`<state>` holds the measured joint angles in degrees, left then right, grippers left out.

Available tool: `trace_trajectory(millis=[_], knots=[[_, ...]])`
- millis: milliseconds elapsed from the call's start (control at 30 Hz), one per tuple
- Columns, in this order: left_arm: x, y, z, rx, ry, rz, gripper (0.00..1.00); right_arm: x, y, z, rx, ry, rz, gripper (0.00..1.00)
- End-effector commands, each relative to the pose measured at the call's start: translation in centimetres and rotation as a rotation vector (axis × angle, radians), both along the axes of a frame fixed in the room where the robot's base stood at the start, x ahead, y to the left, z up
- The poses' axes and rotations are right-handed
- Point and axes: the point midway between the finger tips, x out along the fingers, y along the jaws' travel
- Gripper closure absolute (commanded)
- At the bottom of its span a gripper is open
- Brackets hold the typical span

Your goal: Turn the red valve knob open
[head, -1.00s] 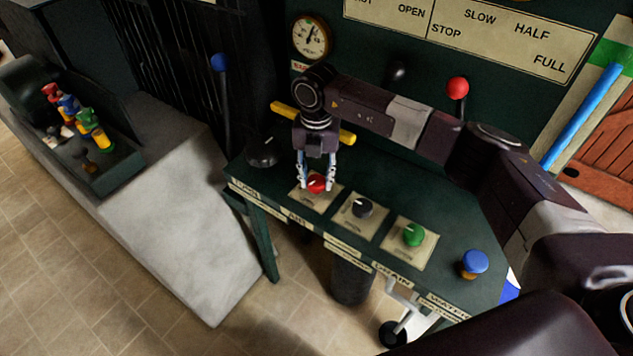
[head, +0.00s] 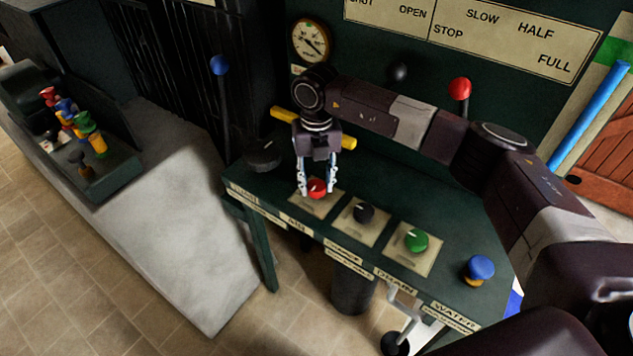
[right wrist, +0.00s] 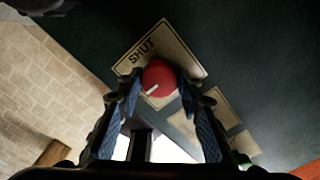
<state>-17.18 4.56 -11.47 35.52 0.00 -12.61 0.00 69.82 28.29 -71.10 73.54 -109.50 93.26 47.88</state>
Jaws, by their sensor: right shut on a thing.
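The red valve knob (head: 317,187) sits on a cream label plate on the green console (head: 400,190). My right gripper (head: 317,190) reaches down over it with a finger on each side, shut on it. In the right wrist view the knob (right wrist: 158,78) lies between the two fingertips (right wrist: 156,82). Its white pointer line slants toward the lower left, and the word SHUT is on the plate's upper-left part. The plate's other lettering is hidden. My left gripper is not in view.
Beside it are a black knob (head: 363,212), a green knob (head: 416,240) and a blue push button (head: 480,268). A red-topped lever (head: 460,89) and a blue-topped lever (head: 220,66) stand behind. A gauge (head: 310,40) hangs on the back panel.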

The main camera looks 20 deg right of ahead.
Motion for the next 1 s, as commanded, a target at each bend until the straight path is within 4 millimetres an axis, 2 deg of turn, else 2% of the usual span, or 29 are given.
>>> trace_trajectory(millis=[100,133,300,567,667,767,1000], knots=[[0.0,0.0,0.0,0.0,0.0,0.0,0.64,0.0,0.0,0.1,0.001,-0.001,0.003,0.9],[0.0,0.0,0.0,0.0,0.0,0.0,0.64,0.0,0.0,0.1,0.001,-0.001,0.002,0.65],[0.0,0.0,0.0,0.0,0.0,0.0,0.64,0.0,0.0,0.1,0.0,-0.001,0.001,0.48],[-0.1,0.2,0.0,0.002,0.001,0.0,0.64,0.0,0.0,0.1,0.0,-0.001,0.0,0.48],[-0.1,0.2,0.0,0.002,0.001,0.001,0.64,0.1,0.0,0.8,0.0,-0.002,0.0,0.48],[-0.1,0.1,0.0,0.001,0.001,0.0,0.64,0.1,0.0,2.2,0.001,-0.004,-0.001,0.48],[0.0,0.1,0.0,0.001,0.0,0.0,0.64,0.1,0.0,7.4,0.0,-0.005,0.0,0.48]])
